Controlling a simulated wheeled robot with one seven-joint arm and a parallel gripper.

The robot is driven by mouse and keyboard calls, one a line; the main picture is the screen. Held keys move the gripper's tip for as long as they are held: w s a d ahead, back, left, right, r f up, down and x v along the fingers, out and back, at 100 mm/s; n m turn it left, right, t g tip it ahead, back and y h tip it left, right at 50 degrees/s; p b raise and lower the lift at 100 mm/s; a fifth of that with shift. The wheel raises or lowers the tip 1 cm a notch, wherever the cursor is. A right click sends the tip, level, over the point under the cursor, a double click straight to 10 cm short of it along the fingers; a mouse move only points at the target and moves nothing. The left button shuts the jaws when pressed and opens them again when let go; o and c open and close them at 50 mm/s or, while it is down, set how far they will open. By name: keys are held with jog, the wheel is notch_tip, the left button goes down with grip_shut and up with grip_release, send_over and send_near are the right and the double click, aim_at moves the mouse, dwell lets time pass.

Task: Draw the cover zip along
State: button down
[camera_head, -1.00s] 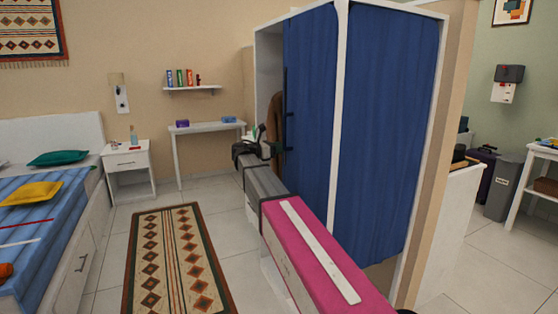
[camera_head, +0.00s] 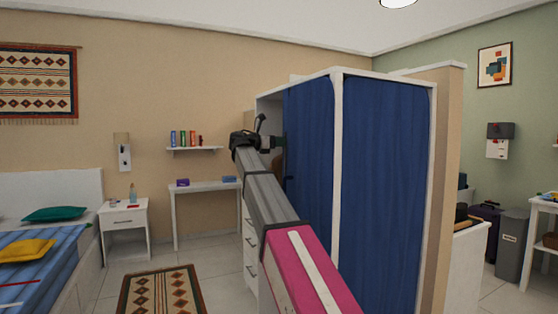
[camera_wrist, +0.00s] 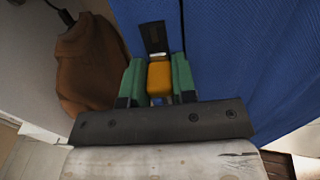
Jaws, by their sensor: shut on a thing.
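The blue wardrobe cover (camera_head: 308,150) hangs over the front of the white-framed wardrobe; in the wrist view the blue cloth (camera_wrist: 245,60) fills the right side. My gripper (camera_wrist: 158,78) has its two green fingers closed on an orange zip pull (camera_wrist: 159,77), with a dark piece (camera_wrist: 153,38) just beyond it at the cloth's left edge. In the head view my gripper (camera_head: 279,143) is at the wardrobe's left front edge, high up; its fingers and the pull are too small to make out there.
A brown garment (camera_wrist: 88,65) hangs inside the open left part of the wardrobe, close to my gripper. A white table (camera_head: 205,187) and a wall shelf (camera_head: 195,149) stand behind. A patterned rug (camera_head: 160,292) lies on clear floor to the left.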

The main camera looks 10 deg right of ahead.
aim_at(285, 134)
jog(key=shift+r, duration=1.4)
jog(key=c, duration=0.9)
grip_release()
jog(key=shift+r, duration=0.1)
jog(key=shift+s+a, duration=0.1)
jog(key=shift+a, duration=0.45)
jog(key=v, duration=0.9)
jog(key=shift+s+a, duration=0.15)
jog(key=shift+a, duration=0.2)
jog(key=shift+f, duration=0.2)
